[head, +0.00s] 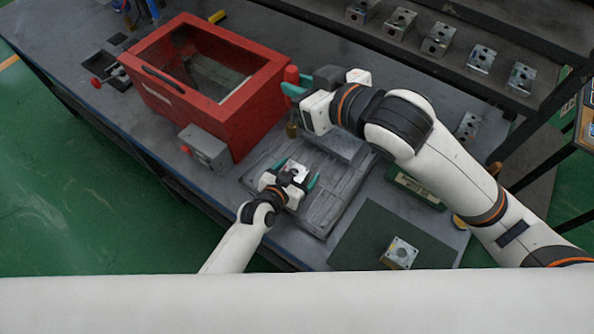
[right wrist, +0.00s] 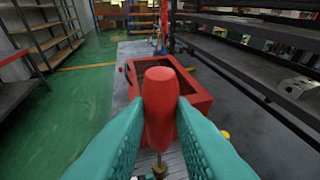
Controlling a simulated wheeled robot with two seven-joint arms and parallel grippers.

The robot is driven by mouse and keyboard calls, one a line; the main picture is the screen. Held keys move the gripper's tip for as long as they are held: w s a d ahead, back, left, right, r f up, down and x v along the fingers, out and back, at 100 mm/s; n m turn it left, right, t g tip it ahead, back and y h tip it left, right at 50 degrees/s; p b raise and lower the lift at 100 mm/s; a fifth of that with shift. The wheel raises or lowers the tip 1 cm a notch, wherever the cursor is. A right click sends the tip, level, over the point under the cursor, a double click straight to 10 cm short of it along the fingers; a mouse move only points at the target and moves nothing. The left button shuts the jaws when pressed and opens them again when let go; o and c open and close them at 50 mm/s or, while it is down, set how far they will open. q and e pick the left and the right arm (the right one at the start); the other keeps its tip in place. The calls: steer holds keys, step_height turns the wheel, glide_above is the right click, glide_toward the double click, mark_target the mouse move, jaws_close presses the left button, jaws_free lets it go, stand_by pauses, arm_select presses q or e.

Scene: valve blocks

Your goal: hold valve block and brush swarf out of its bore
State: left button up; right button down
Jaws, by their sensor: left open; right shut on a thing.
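My right gripper (head: 297,84) is shut on the red handle of a brush (head: 291,75). In the right wrist view the brush handle (right wrist: 160,105) stands between the two teal fingers, with its brassy tip (right wrist: 160,168) below. In the head view the brush points down, its tip above the grey work plate. My left gripper (head: 297,174) is open low over the plate, its teal fingers apart on either side of a small metal valve block (head: 298,168). The gripper partly hides this block; I cannot tell whether a finger touches it. Its bore is not clear.
A red open-topped box (head: 143,92) with a grey switch box (head: 206,148) stands left of the grippers. Another valve block (head: 401,254) lies on a green mat (head: 350,245). Several blocks line the back shelf (head: 455,75). A dark green case (head: 415,190) lies under my right arm.

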arm_select(q)
steer(key=shift+c, duration=0.4)
steer(key=c, duration=1.3)
arm_select(e)
step_height(320, 180, down, 14)
steer(key=m+t+h, duration=0.1)
steer(key=m+h, duration=0.1)
steer(key=h, duration=0.1)
steer(key=shift+s+a+r+m+t, duration=0.2)
steer(key=shift+s+r+m+t, duration=0.1)
steer(key=shift+m, duration=0.1)
